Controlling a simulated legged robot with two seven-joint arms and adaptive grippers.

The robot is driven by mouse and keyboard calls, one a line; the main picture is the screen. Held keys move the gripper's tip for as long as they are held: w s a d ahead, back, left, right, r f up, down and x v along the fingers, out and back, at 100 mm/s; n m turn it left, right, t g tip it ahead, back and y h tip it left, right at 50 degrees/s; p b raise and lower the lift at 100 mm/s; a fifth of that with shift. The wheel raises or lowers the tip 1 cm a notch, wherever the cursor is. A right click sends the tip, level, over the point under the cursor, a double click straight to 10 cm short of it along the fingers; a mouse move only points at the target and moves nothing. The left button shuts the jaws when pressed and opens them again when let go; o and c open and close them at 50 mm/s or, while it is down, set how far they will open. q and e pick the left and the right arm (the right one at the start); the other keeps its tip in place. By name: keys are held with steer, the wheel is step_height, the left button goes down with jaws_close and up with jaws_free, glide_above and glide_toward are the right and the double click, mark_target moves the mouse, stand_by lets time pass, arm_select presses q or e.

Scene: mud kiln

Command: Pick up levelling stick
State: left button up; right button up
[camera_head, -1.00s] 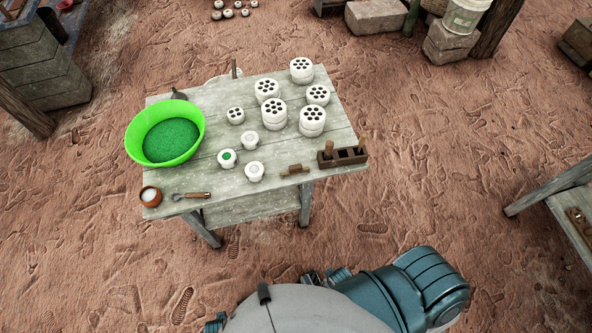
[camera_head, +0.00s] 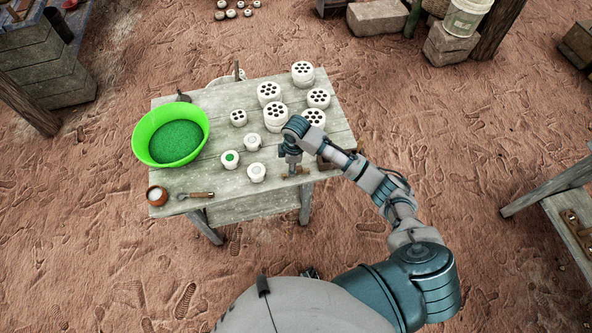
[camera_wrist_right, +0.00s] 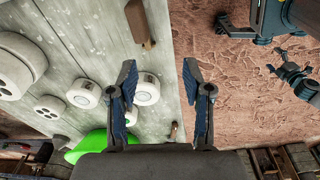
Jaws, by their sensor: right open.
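A short brown wooden tool, which looks like the levelling stick, lies near the table's front edge. In the right wrist view the wooden tool (camera_wrist_right: 138,22) shows at the top, ahead of and apart from the fingertips. My right gripper (camera_wrist_right: 160,75) is open and empty in the wrist view.
The table (camera_head: 220,100) holds a green bowl (camera_head: 150,150) of green material, several white perforated cylinders (camera_head: 302,70), white cups (camera_head: 257,172), a small brown pot (camera_head: 157,196) and a scraper (camera_head: 195,195). My right arm partly hides a wooden block at right.

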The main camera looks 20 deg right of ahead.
steer(key=w+d+r+n, duration=0.2)
steer(key=d+r, duration=0.2)
steer(key=r, duration=0.3)
glide_toward(297, 170)
steer(key=shift+h, duration=0.4)
steer(key=f, duration=0.3)
steer(key=w+f, duration=0.1)
steer(key=f, duration=0.2)
steer(key=shift+b, duration=0.4)
step_height(297, 170, down, 6)
steer(key=shift+w+r+b, duration=0.1)
steer(key=shift+r+b, duration=0.05)
steer(key=shift+b, duration=0.15)
steer(key=shift+f, duration=0.25)
jaws_close()
arm_select(q)
steer(key=shift+s+a+f, duration=0.1)
steer(key=shift+s+f, duration=0.1)
steer(key=shift+f, duration=0.25)
arm_select(e)
steer(key=shift+r, duration=0.1)
